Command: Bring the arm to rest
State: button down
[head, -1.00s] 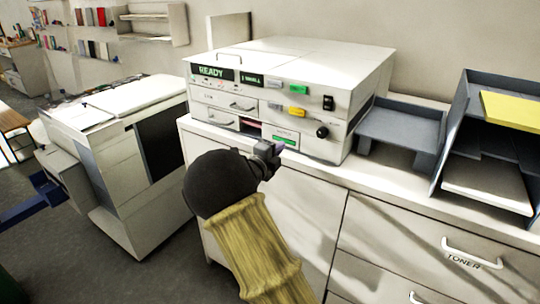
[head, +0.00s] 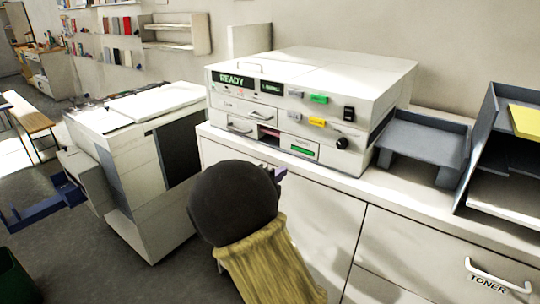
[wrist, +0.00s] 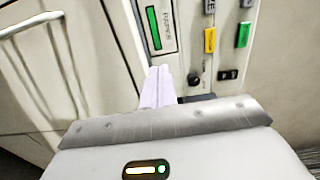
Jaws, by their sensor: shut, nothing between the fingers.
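My gripper (head: 281,173) is mostly hidden behind the dark round part of my arm in the head view. I cannot tell the exact gap, but no contact shows.
The machine stands on a white cabinet (head: 420,235) with a drawer marked TONER. Grey trays (head: 425,145) stand at its right. A white copier-like unit (head: 135,150) stands on the left. Open floor (head: 60,235) shows at the lower left.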

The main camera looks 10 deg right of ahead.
jog(key=s+d+f+n+g+y, duration=0.1)
jog(key=s+f+n+g+y, duration=0.3)
jog(key=s+n, duration=0.55)
jog(key=s+d+f+n+g+y, duration=0.2)
jog(key=s+f+n+g+y, duration=0.15)
jog(key=s+n, duration=0.55)
jog(key=s+d+f+n+g+y, duration=0.1)
jog(key=s+f+n+g+y, duration=0.3)
jog(key=s+n, duration=0.55)
notch_tip(320, 180, up, 13)
jog(key=m+p, duration=0.1)
jog(key=p, duration=1.3)
jog(key=shift+s+m+t, duration=0.3)
jog(key=shift+m+t, duration=0.1)
jog(key=shift+t, duration=0.05)
jog(key=shift+y, duration=0.25)
